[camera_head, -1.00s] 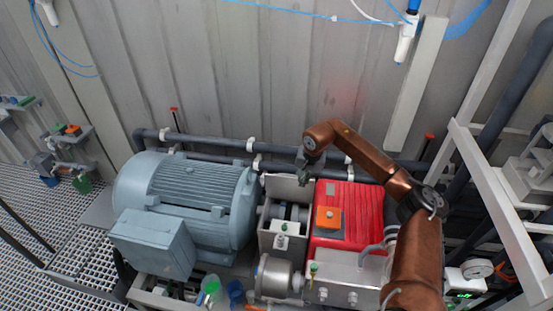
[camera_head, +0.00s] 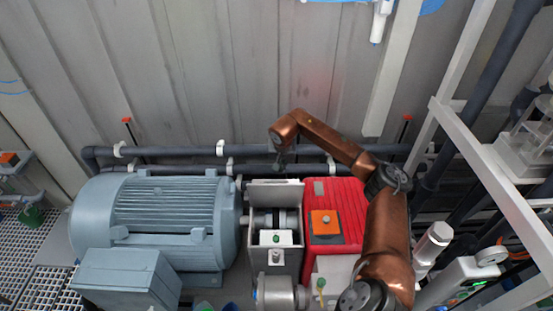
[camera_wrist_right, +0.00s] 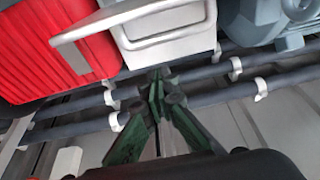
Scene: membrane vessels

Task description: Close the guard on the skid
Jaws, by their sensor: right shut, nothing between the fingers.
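The guard (camera_head: 262,191) is a light grey metal cover between the blue-grey motor and the red pump unit. Its lid stands up at the back, and the coupling shaft (camera_head: 268,222) in front of it is exposed. My right gripper (camera_head: 279,170) is shut and empty, pointing down just behind the lid's top edge. My left gripper is not in view.
The motor (camera_head: 160,215) stands left of the guard and the red pump unit (camera_head: 343,205) right of it. Dark pipes (camera_head: 190,151) with white clamps run behind, along the ribbed wall (camera_head: 200,70). A white frame (camera_head: 480,150) stands at right.

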